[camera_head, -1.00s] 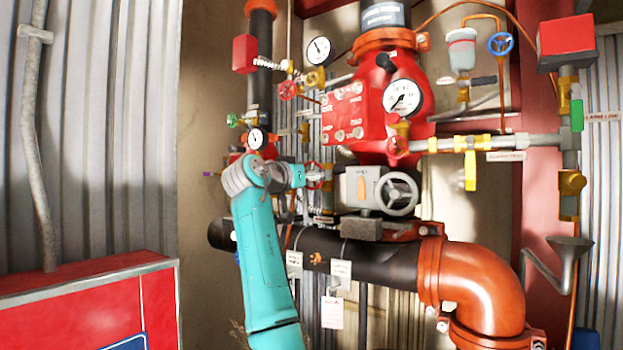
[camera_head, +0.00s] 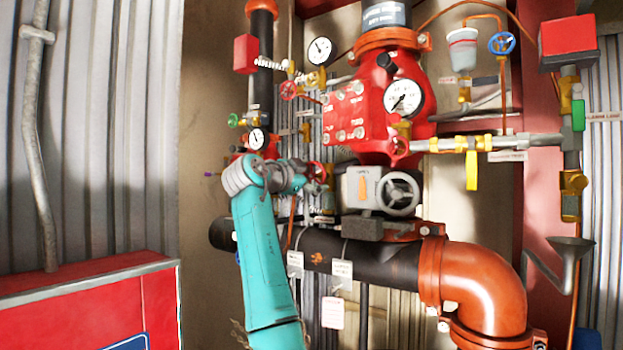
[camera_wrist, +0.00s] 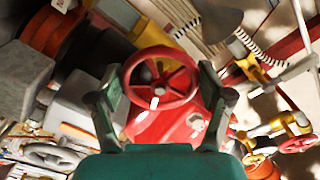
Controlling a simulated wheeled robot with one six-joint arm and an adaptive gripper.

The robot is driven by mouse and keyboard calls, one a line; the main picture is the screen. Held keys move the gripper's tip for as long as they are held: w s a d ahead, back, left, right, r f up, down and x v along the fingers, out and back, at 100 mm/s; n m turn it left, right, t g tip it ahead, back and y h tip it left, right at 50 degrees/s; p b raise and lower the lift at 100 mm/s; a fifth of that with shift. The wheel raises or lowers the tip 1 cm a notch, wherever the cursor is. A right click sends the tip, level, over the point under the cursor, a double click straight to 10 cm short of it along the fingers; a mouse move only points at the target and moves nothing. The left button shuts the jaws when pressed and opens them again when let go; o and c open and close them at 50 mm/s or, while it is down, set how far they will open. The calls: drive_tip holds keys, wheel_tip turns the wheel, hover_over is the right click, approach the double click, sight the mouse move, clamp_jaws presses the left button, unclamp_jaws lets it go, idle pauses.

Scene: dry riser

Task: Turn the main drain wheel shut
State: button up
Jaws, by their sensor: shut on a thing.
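A small red handwheel (camera_head: 317,171) sits left of the grey valve body, below the big red valve. In the wrist view the red wheel (camera_wrist: 178,79) faces me, with spokes, a dark hub centre and a white mark low on it. My gripper (camera_wrist: 160,82) has one teal finger on each side of this wheel and is shut on its rim. In the head view my gripper (camera_head: 303,178) is at the wheel, partly hidden by my own wrist. No label on the wheel is readable.
A grey handwheel (camera_head: 398,194) on a grey gearbox is just right. A black pipe (camera_head: 385,260) with hanging tags runs below. Gauges, small valves and thin pipes crowd above. A red cabinet (camera_head: 90,310) stands at lower left.

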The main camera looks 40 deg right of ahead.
drive_tip(key=shift+m, duration=1)
drive_tip(key=o, duration=1.1)
drive_tip(key=v, duration=1.2)
